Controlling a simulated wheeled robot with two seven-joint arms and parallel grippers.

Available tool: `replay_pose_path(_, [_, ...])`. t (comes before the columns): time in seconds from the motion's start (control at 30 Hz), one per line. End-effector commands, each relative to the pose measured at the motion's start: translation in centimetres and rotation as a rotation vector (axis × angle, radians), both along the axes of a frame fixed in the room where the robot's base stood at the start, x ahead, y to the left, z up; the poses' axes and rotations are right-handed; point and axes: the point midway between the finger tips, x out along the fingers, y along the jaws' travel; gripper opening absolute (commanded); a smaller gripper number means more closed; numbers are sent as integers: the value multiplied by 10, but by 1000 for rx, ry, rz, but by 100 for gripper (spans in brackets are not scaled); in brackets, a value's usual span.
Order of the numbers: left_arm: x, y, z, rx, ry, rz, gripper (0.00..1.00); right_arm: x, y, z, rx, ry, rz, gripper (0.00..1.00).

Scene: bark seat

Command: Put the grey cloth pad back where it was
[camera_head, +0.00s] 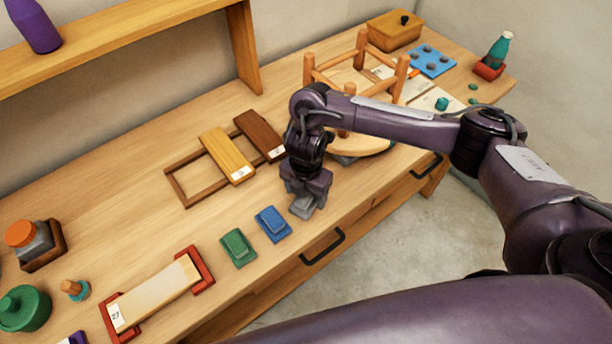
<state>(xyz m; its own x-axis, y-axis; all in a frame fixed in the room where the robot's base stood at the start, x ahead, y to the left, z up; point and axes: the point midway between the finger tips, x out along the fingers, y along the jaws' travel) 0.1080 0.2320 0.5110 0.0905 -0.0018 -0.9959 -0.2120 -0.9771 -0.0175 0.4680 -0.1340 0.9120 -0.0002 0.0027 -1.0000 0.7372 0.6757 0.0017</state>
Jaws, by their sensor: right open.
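The grey cloth pad (303,208) lies near the front edge of the workbench, at the right end of a row with a blue pad (272,224) and a green pad (238,247). My right gripper (306,197) points down right over the grey pad, with its jaws open. The gripper hides part of the pad, and I cannot tell whether the fingers touch it. My left gripper is out of view.
An upturned stool (368,143) stands behind the right gripper. A wooden frame (185,188) with yellow (227,156) and brown (259,135) slats lies left of it. A pale board in red holders (155,292) is front left. Bench space between frame and pads is clear.

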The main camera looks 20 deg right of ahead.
Motion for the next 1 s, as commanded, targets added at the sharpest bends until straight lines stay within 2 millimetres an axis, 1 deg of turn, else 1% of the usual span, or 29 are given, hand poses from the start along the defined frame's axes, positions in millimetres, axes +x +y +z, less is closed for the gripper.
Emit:
replay_pose_path(0.03, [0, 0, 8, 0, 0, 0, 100, 2, -1, 16, -2, -6, 2, 71])
replay_pose_path(0.2, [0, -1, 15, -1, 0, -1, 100, 2, -1, 51, -2, -7, 2, 71])
replay_pose_path(0.3, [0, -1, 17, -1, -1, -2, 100, 2, -1, 69, -2, -6, 2, 71])
replay_pose_path(0.43, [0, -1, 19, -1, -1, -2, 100, 1, -1, 87, -2, -3, 1, 71])
replay_pose_path(0.53, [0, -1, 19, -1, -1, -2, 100, 1, -1, 97, -2, -3, 0, 71])
replay_pose_path(0.63, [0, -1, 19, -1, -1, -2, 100, 0, -1, 102, -1, -1, 0, 71])
replay_pose_path(1.0, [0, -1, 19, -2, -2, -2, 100, 0, -1, 105, -1, 1, -1, 71])
